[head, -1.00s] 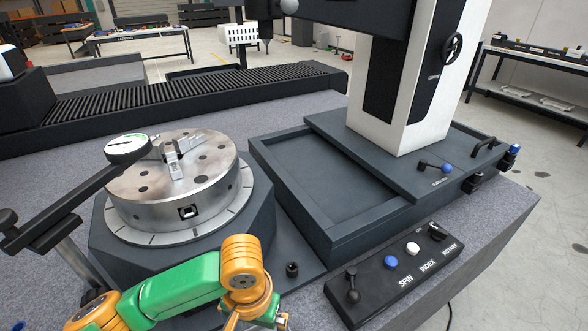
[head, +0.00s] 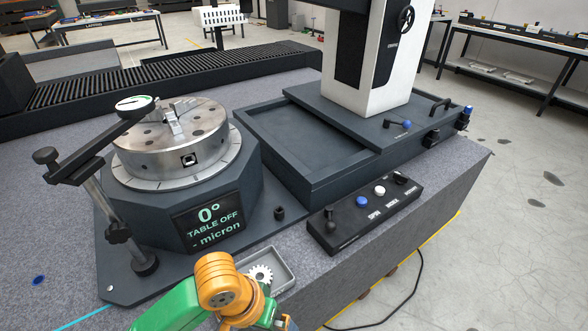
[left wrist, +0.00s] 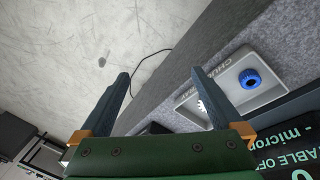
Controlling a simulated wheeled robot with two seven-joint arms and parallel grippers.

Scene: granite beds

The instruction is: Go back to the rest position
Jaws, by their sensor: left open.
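My left arm, green and orange, enters the head view at the bottom. Its gripper's fingers are not clear there. In the left wrist view my left gripper (left wrist: 162,76) is open, with two dark fingers apart and nothing between them. A small grey tray (head: 287,279) lies partly behind my arm in the head view and holds a pale toothed gear (head: 261,273). The tray (left wrist: 277,92) also shows in the left wrist view beyond the right finger, with a blue round part (left wrist: 250,78) in it. My right gripper is not in view.
A round steel chuck (head: 170,140) stands on a dark base whose display reads 0° TABLE OFF. A dial gauge (head: 134,103) on a stand is at its left. A control box (head: 365,215) and a white column (head: 360,60) are to the right. The bed edge is at right.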

